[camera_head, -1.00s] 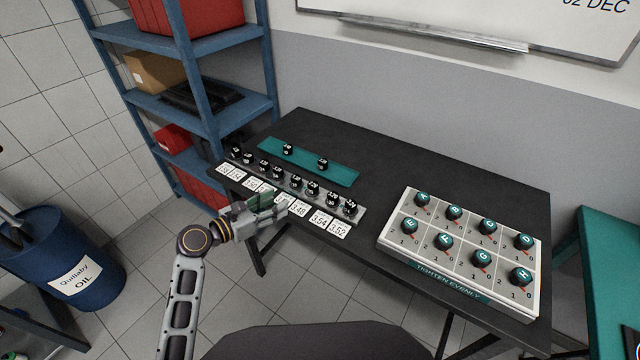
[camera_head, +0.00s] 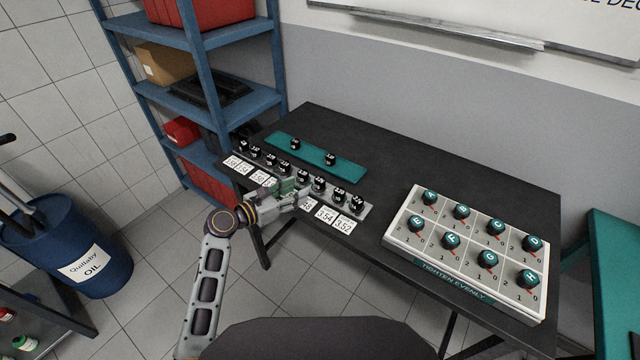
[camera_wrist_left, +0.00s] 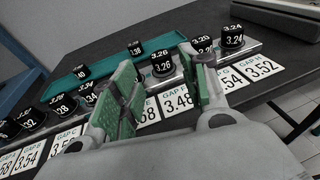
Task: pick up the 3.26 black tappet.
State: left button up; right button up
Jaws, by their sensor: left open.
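The 3.26 black tappet (camera_wrist_left: 162,66) is a short black cylinder with white numbers, upright in the row on the grey rack. In the left wrist view it shows in the gap between my left gripper's (camera_wrist_left: 160,80) green-padded fingers, beyond them; no contact is visible. In the head view the left gripper (camera_head: 292,189) is open and empty at the front of the row, and the numbers on the tappets are too small to read. The gripper hides part of the row there. My right gripper is not in view.
White gap cards (camera_head: 326,215) lie in front. A teal strip (camera_head: 345,171) behind bears two tappets. A board of lettered knobs (camera_head: 395,236) stands right. The black table (camera_head: 420,160) is clear behind.

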aim_at(318, 181)
pick_arm(q)
jog(key=x, duration=0.3)
jog(key=shift+w+d+f, duration=0.1)
jog(key=shift+w+d, duration=0.15)
jog(key=shift+f+x, duration=0.15)
jog(key=shift+x, duration=0.75)
jog(key=shift+f+x, duration=0.2)
jog(key=shift+x, duration=0.65)
jog(key=shift+w+d+f, duration=0.1)
jog(key=shift+w+d, duration=0.25)
jog(key=shift+w, duration=0.1)
jog(key=shift+w+d+f, duration=0.1)
jog(key=shift+w+d, duration=0.05)
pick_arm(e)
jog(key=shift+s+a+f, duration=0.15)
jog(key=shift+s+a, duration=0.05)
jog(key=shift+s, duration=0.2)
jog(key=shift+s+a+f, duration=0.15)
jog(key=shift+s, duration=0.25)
